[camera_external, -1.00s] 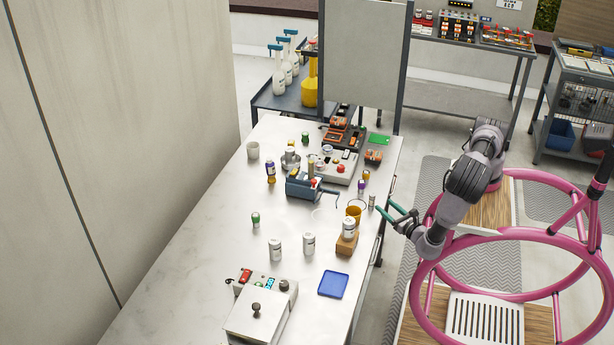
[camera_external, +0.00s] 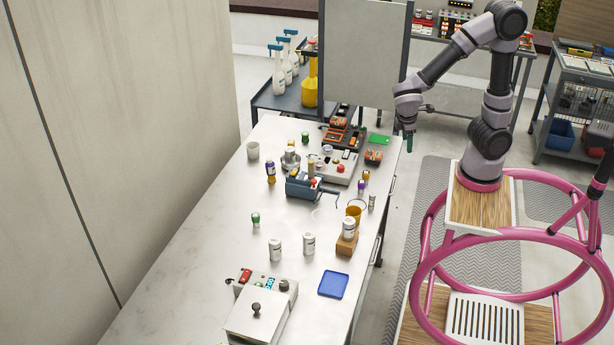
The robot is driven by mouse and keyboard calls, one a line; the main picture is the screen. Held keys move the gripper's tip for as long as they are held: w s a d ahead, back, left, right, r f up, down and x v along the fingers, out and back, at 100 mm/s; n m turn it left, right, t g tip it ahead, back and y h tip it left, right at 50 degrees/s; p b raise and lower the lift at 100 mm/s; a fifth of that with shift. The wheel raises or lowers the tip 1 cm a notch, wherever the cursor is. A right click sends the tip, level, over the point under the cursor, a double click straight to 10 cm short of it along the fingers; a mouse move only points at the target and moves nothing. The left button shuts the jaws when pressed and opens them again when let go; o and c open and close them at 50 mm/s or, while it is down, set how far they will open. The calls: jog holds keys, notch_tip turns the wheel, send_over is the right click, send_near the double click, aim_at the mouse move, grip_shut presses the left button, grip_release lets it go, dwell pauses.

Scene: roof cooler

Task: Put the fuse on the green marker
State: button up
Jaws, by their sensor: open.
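The green marker (camera_external: 379,139) is a flat green patch near the far right corner of the metal table. Several small cylinders stand by the right edge of the table: a grey one (camera_external: 372,201), a purple-topped one (camera_external: 361,187) and a yellow-topped one (camera_external: 366,176). The grey one may be the fuse, but they are too small to tell for certain. My gripper (camera_external: 409,143) has teal fingers pointing down and is open and empty. In the picture it is just right of the green marker, beside the table's right edge.
A blue-grey caddy (camera_external: 301,186), an amber cup (camera_external: 355,209), a can on a wooden block (camera_external: 346,243) and a blue tray (camera_external: 333,284) stand nearer.

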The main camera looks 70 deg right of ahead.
jog(key=s+d+r+m+t+y, duration=0.1)
jog(key=r+m+t+y, duration=0.2)
jog(key=r, duration=0.5)
jog(key=s+d+r+m+t+y, duration=0.2)
jog(key=r+m+t, duration=0.2)
jog(key=r, duration=0.4)
jog(key=shift+s+d+r+m+y, duration=0.15)
jog(key=shift+s+r+m+y, duration=0.2)
jog(key=shift+m, duration=0.35)
jog(key=shift+o, duration=0.5)
jog(key=shift+r+m+t, duration=0.3)
jog(key=shift+r+t, duration=0.05)
jog(key=shift+t, duration=0.15)
jog(key=shift+f, duration=0.1)
